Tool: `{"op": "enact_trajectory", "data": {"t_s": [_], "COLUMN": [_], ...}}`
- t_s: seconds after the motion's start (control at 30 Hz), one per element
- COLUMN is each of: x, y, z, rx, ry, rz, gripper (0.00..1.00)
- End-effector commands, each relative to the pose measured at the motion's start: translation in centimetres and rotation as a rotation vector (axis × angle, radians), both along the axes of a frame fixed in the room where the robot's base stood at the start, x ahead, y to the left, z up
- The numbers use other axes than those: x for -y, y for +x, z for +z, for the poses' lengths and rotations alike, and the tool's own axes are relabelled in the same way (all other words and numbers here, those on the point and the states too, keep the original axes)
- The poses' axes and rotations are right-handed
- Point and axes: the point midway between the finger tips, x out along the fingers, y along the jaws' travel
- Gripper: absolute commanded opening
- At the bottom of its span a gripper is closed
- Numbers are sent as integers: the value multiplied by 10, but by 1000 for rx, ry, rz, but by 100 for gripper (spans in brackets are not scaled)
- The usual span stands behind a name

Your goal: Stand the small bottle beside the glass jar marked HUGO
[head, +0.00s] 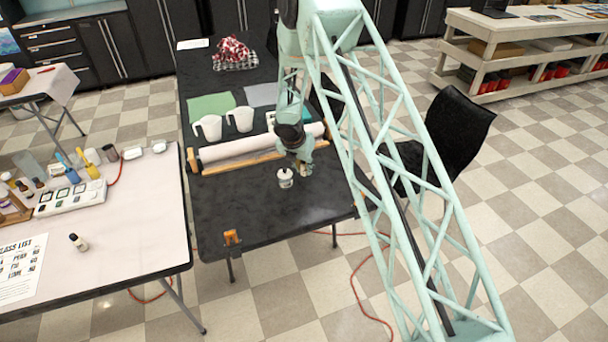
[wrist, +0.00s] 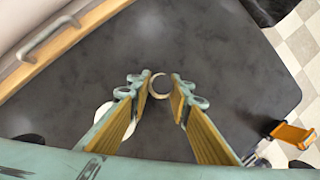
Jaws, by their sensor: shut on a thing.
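My gripper (head: 304,168) is low over the dark table, just right of a small glass jar (head: 285,178) with a pale label; the label is too small to read. In the wrist view my gripper (wrist: 161,90) has its yellow-padded fingers closed around a small round thing. Only a pale, ring-like rim (wrist: 158,76) of it shows; it appears to be the small bottle, mostly hidden by the fingers. The jar (wrist: 128,128) shows as a white round shape partly behind the left finger. I cannot tell whether the held thing touches the table.
A white roll (head: 235,148) on a wooden frame lies behind the jar, with two white mugs (head: 209,128) farther back. An orange clamp (head: 232,238) grips the front edge. The dark table's front is mostly clear.

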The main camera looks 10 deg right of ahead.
Motion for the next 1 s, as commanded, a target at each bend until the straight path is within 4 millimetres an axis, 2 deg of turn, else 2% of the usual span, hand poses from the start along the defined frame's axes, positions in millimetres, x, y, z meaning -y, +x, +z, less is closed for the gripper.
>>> {"op": "enact_trajectory", "data": {"t_s": [0.3,0.87,0.9,1.0], "x": [0,0,0,0], "y": [0,0,0,0], "z": [-30,-36,-36,-35], "rx": [-1,0,-1,-1], "ry": [0,0,1,1], "rz": [-1,0,0,0], "gripper": [8,8,22,31]}}
